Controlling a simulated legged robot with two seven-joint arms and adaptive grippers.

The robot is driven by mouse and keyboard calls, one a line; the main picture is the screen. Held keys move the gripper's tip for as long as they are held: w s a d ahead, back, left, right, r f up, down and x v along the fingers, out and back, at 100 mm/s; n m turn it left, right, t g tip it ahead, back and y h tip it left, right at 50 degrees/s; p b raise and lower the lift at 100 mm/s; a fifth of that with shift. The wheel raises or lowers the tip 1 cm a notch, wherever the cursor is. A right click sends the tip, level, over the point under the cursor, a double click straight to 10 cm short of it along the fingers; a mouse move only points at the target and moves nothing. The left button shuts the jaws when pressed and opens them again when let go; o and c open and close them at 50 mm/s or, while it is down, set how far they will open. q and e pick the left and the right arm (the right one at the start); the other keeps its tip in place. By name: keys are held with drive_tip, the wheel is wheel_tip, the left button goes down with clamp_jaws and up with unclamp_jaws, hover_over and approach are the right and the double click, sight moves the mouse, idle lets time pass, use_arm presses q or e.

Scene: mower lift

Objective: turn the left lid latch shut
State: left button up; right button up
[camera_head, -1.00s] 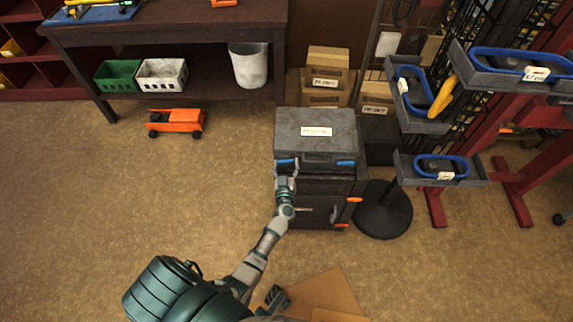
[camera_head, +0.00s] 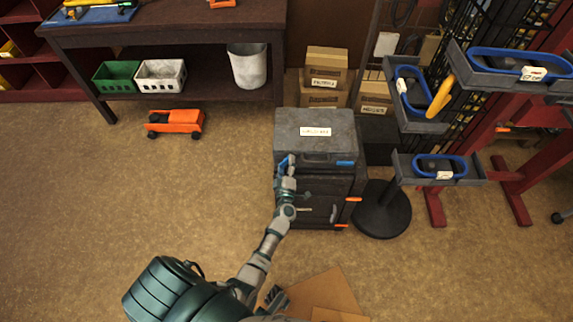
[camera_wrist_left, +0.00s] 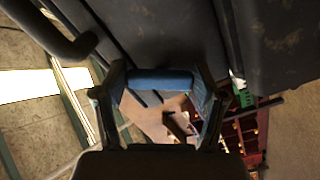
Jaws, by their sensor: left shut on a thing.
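The dark grey case (camera_head: 315,150) with a white label on its lid stands on a dark cabinet. The left lid latch (camera_head: 283,160) is a blue bar at the front left of the lid; it stands tilted, partly covered by my gripper. My left gripper (camera_head: 287,169) is shut on this latch. In the left wrist view the blue latch (camera_wrist_left: 162,78) lies between the two fingertips. The right latch (camera_head: 346,163) is blue and lies level along the lid's front edge. A dark shape at the bottom of the head view may be my right gripper (camera_head: 275,297); its jaws are not readable.
The cabinet (camera_head: 318,213) below has orange pieces at its right side. A round black stand base (camera_head: 382,209) is close at the right, with grey trays (camera_head: 440,168) above it. Cardboard (camera_head: 325,292) lies on the floor in front. Floor at the left is mostly clear.

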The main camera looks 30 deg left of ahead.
use_arm(q)
drive_tip(key=n, duration=0.2)
drive_tip(key=shift+s+d+f+n, duration=0.1)
drive_tip(key=shift+s+f+n, duration=0.1)
drive_tip(key=shift+f+n, duration=0.2)
drive_tip(key=n+b, duration=0.1)
drive_tip(key=n, duration=0.1)
drive_tip(key=shift+n, duration=0.8)
use_arm(e)
drive_tip(key=w+t, duration=0.1)
drive_tip(key=w, duration=0.1)
drive_tip(key=w+a+t, duration=0.1)
drive_tip(key=w, duration=0.1)
drive_tip(key=shift+w+y, duration=0.1)
drive_tip(key=shift+y, duration=0.2)
drive_tip(key=shift+a, duration=0.1)
use_arm(q)
drive_tip(key=o, duration=1.1)
drive_tip(key=shift+o, duration=0.2)
use_arm(e)
drive_tip(key=shift+a, duration=0.15)
